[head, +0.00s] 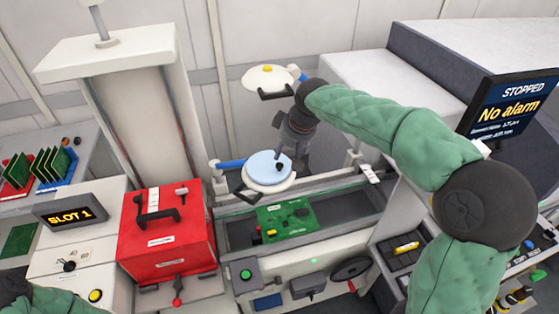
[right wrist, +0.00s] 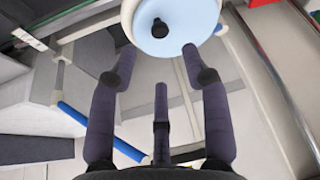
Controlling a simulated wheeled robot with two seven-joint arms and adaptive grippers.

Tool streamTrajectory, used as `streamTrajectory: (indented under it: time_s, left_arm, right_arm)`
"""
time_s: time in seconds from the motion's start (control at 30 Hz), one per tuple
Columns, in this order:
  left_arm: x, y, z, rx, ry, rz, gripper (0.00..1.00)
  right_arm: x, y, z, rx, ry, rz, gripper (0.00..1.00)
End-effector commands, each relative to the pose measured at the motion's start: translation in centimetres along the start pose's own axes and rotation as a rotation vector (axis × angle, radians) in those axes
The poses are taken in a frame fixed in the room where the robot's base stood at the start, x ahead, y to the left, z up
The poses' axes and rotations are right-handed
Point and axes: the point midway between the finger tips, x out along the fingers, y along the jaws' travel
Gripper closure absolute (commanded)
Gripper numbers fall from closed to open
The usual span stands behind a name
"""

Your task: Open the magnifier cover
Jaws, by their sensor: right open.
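A round light-blue disc (head: 264,166) with a small black knob (head: 279,166) lies on a white ring with a dark handle, on a blue-and-white arm above the machine. It looks like the magnifier's cover, lying flat and shut. My right gripper (head: 290,143) is above its right rear side, pointing down. In the right wrist view the disc (right wrist: 188,18) and knob (right wrist: 160,28) are at the top edge, beyond the open, empty fingers (right wrist: 160,50). No contact shows. My left gripper is out of view.
A white round head with a yellow knob (head: 267,78) stands behind. A green circuit board (head: 286,220) lies in the track below. A red box (head: 166,235) is at the left; a "No alarm" screen (head: 512,106) is at the right.

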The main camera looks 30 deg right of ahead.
Motion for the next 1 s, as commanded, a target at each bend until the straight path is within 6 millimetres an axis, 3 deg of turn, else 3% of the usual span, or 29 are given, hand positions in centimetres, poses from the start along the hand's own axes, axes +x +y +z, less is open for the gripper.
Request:
streamTrajectory:
  time_s: [0.2, 0.4, 0.6, 0.87, 1.0]
  left_arm:
    - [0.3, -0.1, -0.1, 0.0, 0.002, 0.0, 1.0]
    - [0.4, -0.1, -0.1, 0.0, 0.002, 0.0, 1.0]
    - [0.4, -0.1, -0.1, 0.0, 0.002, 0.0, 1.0]
    - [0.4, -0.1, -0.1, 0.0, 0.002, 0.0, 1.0]
    - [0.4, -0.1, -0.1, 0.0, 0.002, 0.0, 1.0]
  right_arm:
    - [4.2, 0.0, 0.1, 0.0, -0.004, -0.001, 0.52]
    - [6.8, 0.0, 0.0, 0.001, -0.002, -0.001, 0.52]
    - [7.9, 0.0, 0.0, 0.001, 0.0, 0.0, 0.52]
    - [8.0, 0.0, 0.0, 0.001, 0.0, 0.0, 0.52]
    - [8.0, 0.0, 0.0, 0.001, 0.0, 0.0, 0.86]
